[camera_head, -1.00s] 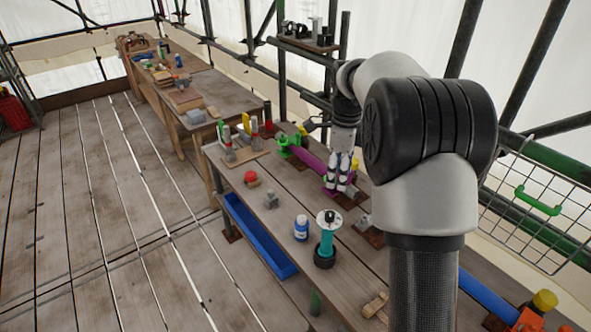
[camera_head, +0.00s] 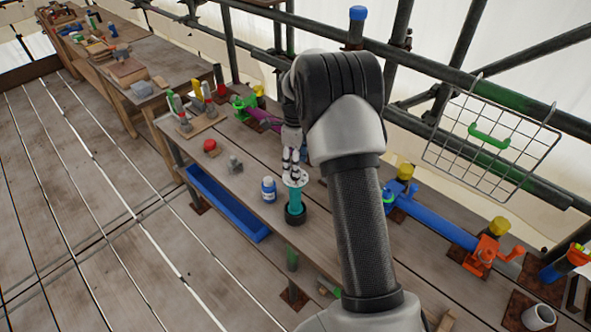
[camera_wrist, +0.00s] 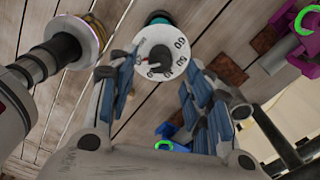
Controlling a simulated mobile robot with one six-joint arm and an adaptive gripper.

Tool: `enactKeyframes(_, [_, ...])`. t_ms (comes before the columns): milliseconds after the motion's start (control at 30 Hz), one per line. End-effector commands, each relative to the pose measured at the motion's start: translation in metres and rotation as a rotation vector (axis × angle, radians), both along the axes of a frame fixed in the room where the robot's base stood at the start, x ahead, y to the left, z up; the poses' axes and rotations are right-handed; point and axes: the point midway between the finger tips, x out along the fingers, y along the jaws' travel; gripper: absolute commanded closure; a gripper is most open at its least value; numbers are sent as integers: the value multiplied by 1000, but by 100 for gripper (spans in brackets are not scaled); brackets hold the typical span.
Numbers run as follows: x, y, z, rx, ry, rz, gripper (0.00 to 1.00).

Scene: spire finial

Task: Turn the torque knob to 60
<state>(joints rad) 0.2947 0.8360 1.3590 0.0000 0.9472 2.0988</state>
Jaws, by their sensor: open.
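A white round dial (camera_wrist: 163,42) with printed numbers, among them 50, sits on top of a teal post (camera_head: 294,203) with a black base. A dark knob with a reddish mark (camera_wrist: 157,62) is at the dial's middle. I cannot tell for sure which number it points at. My gripper (camera_head: 293,172) is at the top of the teal post and partly hides the dial in the head view. In the wrist view my gripper (camera_wrist: 160,100) is open, its fingers to either side of the dial's lower part. I cannot tell whether they touch it.
A white and blue bottle (camera_head: 268,190) stands close left of the post. A grey block (camera_head: 235,164) and a red item (camera_head: 210,146) lie farther back. A blue tube (camera_head: 440,222) with orange fittings runs along the right. A wire basket (camera_head: 490,140) hangs at the rail.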

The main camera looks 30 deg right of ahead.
Motion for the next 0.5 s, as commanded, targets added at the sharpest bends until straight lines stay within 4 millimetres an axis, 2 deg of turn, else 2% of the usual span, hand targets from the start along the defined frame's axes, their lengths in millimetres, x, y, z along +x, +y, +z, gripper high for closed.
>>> enactKeyframes(33, [-1,0,-10,1,2,0,54])
enactKeyframes(200, [0,0,-29,0,1,0,54])
enactKeyframes(500, [0,0,-36,-1,-1,0,54])
